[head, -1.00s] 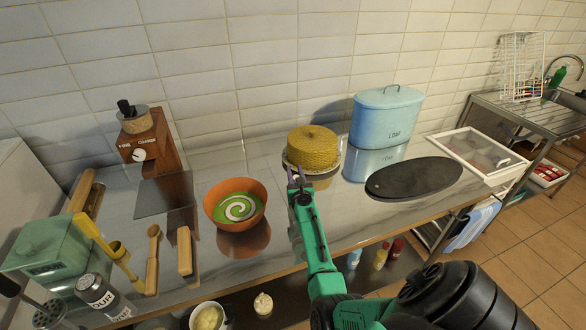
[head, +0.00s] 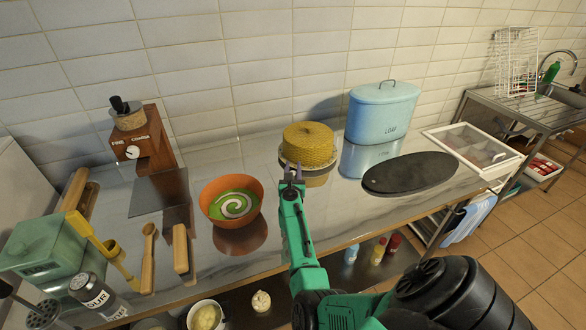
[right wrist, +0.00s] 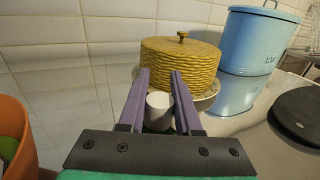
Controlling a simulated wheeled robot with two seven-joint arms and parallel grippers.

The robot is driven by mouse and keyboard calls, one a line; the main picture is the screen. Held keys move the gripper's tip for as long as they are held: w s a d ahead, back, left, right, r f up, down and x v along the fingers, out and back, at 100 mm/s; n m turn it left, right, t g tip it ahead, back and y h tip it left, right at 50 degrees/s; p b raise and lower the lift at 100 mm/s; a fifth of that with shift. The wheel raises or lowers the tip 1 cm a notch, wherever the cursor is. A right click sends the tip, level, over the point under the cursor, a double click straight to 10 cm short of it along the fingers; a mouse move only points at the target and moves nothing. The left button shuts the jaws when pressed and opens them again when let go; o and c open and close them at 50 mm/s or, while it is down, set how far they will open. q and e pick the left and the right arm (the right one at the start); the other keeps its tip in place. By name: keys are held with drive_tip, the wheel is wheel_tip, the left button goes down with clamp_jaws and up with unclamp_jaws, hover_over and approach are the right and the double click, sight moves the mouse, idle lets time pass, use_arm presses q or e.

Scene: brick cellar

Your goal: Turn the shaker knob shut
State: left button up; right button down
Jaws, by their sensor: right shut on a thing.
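My right gripper (head: 293,172) is in front of the yellow woven-looking dome (head: 308,143). In the right wrist view its purple fingers (right wrist: 158,100) are shut on a small white cylinder (right wrist: 158,107). Its lower part is hidden, and I cannot tell whether it is a shaker or a knob. A metal canister marked FLOUR (head: 95,290) lies tilted in the picture at the lower left. A perforated metal head (head: 42,314) shows beside it, partly cut off. A brown box (head: 148,140) with a white knob (head: 132,152) stands at the back left.
A blue LOAF bin (head: 382,112) and a dark oval board (head: 410,173) are to the right. Wooden tools (head: 180,250) lie at the left. The counter's front edge runs below my arm.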

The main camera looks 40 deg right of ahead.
idle(0.5)
drive_tip(key=c, duration=0.6)
unclamp_jaws()
drive_tip(key=shift+f, duration=0.1)
